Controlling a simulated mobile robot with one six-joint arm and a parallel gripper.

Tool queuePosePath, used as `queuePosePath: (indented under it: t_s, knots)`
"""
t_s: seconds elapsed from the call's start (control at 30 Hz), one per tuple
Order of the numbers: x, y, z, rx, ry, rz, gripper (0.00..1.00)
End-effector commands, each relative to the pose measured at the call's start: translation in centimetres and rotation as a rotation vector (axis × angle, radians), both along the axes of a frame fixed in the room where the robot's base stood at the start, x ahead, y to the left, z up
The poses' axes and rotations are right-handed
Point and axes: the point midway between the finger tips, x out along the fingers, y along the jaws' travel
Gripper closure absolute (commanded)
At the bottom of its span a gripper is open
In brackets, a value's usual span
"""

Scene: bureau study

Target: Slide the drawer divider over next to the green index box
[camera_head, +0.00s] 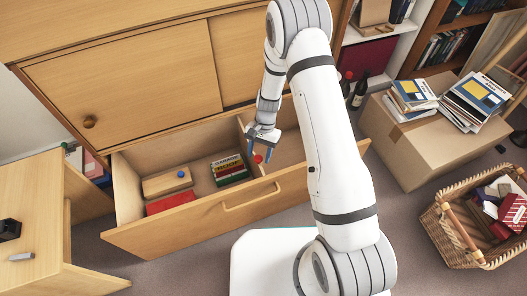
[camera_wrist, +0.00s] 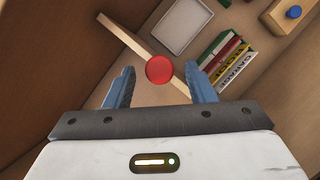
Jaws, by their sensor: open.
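The drawer divider (camera_head: 243,137) is a thin upright wooden board inside the open drawer, with a red knob (camera_head: 257,158) on top. In the wrist view the divider (camera_wrist: 127,36) runs diagonally and the red knob (camera_wrist: 159,70) shows between my blue fingertips. My gripper (camera_head: 259,158) is open above the divider, one finger either side of the knob; contact cannot be told.
The open drawer (camera_head: 205,222) also holds a wooden block with a blue knob (camera_head: 167,181), a red item (camera_head: 171,203) and a pale tray (camera_wrist: 183,26). A cardboard box (camera_head: 432,150) and a basket (camera_head: 450,238) stand at right. Bare drawer floor lies between divider and upright items.

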Motion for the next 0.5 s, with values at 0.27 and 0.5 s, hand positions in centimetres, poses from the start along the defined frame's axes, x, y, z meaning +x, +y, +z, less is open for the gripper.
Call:
queuePosePath:
  t_s: [0.27,0.5]
  knots:
    - [1.0,-0.4,2.7,0.001,-0.003,-0.001,0.50]
    - [2.6,-1.0,6.2,0.001,-0.003,-0.001,0.50]
